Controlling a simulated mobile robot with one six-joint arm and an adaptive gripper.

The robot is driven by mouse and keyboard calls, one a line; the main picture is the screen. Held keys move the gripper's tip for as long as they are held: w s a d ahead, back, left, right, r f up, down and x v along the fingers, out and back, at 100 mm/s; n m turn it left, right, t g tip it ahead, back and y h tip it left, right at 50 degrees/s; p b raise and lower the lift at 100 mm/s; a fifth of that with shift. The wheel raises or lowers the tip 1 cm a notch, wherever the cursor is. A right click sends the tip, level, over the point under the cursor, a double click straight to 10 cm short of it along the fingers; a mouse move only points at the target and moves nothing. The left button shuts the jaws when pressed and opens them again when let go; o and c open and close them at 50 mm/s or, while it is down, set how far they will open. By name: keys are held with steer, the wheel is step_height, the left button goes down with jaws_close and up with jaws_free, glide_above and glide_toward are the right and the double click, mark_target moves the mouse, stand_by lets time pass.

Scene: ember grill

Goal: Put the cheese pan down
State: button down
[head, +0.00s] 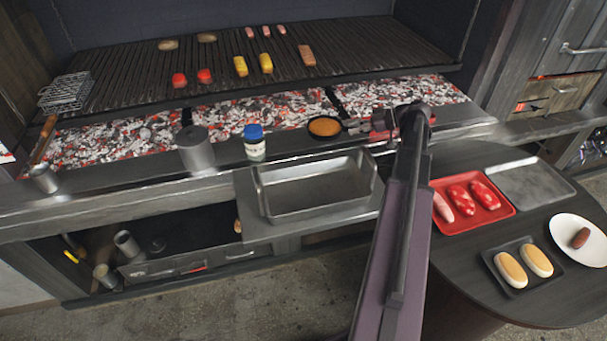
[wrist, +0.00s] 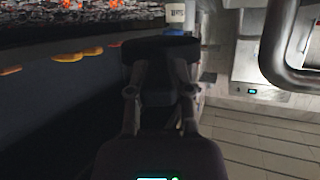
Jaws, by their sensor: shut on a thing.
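The cheese pan (head: 325,126) is a small round dark pan with orange-yellow contents. In the head view it is at the front edge of the ember bed, level as far as I can tell. My gripper (head: 368,127) is to its right, shut on the pan's handle. I cannot tell whether the pan's underside touches the ledge or hangs just above it. In the wrist view my gripper (wrist: 160,88) is dark, and the pan's contents are not clearly visible.
A blue-capped jar (head: 255,143) and a metal cylinder (head: 196,150) stand on the ledge (head: 100,198) left of the pan. An empty metal tray (head: 316,186) is in front. Vegetables and sausages lie on the grate (head: 345,55) behind. A red tray (head: 474,228) holds meat at the right.

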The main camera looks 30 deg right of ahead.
steer(key=shift+a, duration=0.1)
stand_by(0.3)
steer(key=b, duration=0.6)
glide_above(352, 153)
steer(key=s+a, duration=0.2)
step_height(352, 153, down, 6)
steer(key=shift+f, duration=0.15)
steer(key=shift+f+b, duration=1.9)
steer(key=shift+b, duration=0.1)
steer(key=c, duration=0.5)
jaws_free()
steer(key=shift+c, duration=0.2)
steer(key=shift+s+d+r, duration=0.1)
steer(key=shift+d, duration=0.05)
